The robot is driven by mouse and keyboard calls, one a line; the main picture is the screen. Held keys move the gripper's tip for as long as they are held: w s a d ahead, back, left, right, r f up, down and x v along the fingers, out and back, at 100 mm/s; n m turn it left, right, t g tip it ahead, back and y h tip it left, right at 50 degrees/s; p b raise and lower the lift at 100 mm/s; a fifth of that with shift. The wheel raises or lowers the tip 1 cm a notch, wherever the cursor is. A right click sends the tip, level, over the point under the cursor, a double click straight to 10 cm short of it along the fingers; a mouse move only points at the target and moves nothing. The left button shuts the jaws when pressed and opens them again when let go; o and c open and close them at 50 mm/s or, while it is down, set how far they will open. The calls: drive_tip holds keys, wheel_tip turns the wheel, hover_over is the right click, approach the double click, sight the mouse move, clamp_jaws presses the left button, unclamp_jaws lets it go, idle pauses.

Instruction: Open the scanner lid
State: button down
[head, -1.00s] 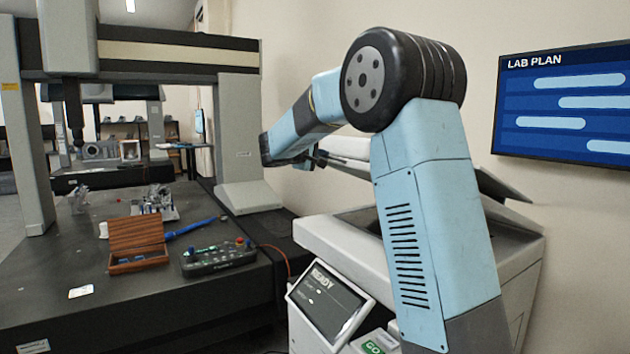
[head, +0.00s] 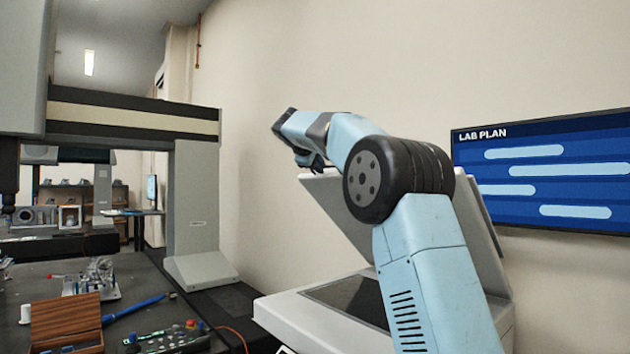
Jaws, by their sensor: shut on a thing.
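The scanner (head: 290,312) stands at the lower middle right in the head view, a pale grey box with a dark bed (head: 345,295) showing on top. My arm covers much of the lid's right part and the right side of the scanner. The fingertips are small and partly hidden.
A gantry machine with a grey upright (head: 197,215) stands left of the scanner. Its dark table carries a wooden box (head: 66,322), a blue tool (head: 133,308) and a control box (head: 168,338). A wall screen (head: 545,172) hangs at right. Bare wall lies behind the lid.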

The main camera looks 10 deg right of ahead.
drive_tip(key=shift+w+d+r, duration=0.2)
drive_tip(key=shift+d+r, duration=0.3)
drive_tip(key=shift+w+d+r, duration=0.15)
drive_tip(key=shift+d+r, duration=0.3)
drive_tip(key=shift+d, duration=0.05)
drive_tip(key=c, duration=1.4)
unclamp_jaws()
drive_tip(key=shift+s+d, duration=0.1)
drive_tip(key=shift+s, duration=0.05)
drive_tip(key=shift+o, duration=1)
drive_tip(key=shift+a, duration=0.2)
drive_tip(key=shift+s+a+r, duration=0.2)
drive_tip(key=v, duration=1.2)
drive_tip(key=shift+s+a, duration=0.2)
drive_tip(key=shift+s, duration=0.15)
